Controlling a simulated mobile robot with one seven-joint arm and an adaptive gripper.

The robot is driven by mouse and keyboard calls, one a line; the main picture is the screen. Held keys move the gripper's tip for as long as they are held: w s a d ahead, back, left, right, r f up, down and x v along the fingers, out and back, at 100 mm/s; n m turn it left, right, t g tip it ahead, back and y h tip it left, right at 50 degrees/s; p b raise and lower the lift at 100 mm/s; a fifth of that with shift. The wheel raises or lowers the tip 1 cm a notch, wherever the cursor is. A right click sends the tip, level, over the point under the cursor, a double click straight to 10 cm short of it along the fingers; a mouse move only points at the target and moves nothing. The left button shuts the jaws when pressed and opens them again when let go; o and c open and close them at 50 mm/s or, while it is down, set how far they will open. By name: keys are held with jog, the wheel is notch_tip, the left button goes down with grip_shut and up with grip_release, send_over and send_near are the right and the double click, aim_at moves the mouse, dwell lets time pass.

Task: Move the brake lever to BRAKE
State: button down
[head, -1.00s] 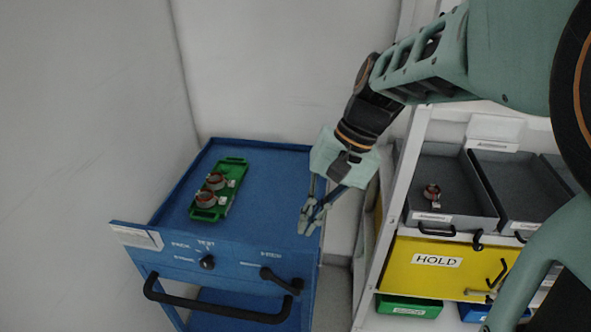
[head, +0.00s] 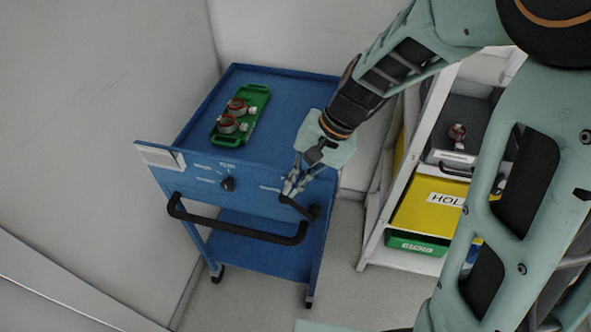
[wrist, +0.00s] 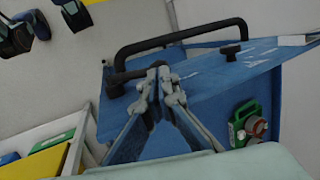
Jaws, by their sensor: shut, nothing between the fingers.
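The black brake lever (head: 298,208) is on the front panel of the blue cart (head: 262,180), at its right end. In the head view it slants from upper left down to a knob at the lower right. My gripper (head: 292,188) is shut and empty, with its fingertips at the lever's upper left end. In the wrist view the lever (wrist: 128,76) lies just left of and beyond the fingertips (wrist: 160,68). I cannot tell whether they touch it. The lettering beside the lever is too small and partly covered to read.
A black knob (head: 228,184) sits left on the panel, above the black push handle (head: 240,229). A green tray (head: 241,115) with red-brown ringed parts lies on the cart top. A shelf with a yellow HOLD bin (head: 428,205) and green bin (head: 415,245) stands to the right.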

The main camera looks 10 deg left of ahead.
jog(key=shift+a+f, duration=0.1)
jog(key=shift+f, duration=0.1)
jog(key=shift+a+r+p, duration=0.1)
jog(key=shift+p, duration=0.25)
jog(key=shift+a+h, duration=0.15)
jog(key=shift+h, duration=0.15)
jog(key=shift+a+f+p, duration=0.15)
jog(key=shift+f+p, duration=0.05)
jog(key=shift+p, duration=0.35)
jog(key=shift+a+h+p, duration=0.15)
jog(key=shift+h+p, duration=0.2)
jog(key=shift+h, duration=0.05)
jog(key=shift+a+f+h+p, duration=0.2)
jog(key=shift+a+h+p, duration=0.15)
jog(key=shift+p, duration=0.3)
jog(key=shift+a+f+h+p, duration=0.4)
jog(key=shift+h, duration=0.05)
jog(key=shift+w+a+f+b, duration=0.1)
jog(key=shift+a+f+b, duration=0.5)
jog(key=shift+f, duration=0.2)
jog(key=shift+w+a+f+b, duration=0.1)
jog(key=shift+a+f+b, duration=0.45)
jog(key=shift+f, duration=0.25)
jog(key=shift+a, duration=0.1)
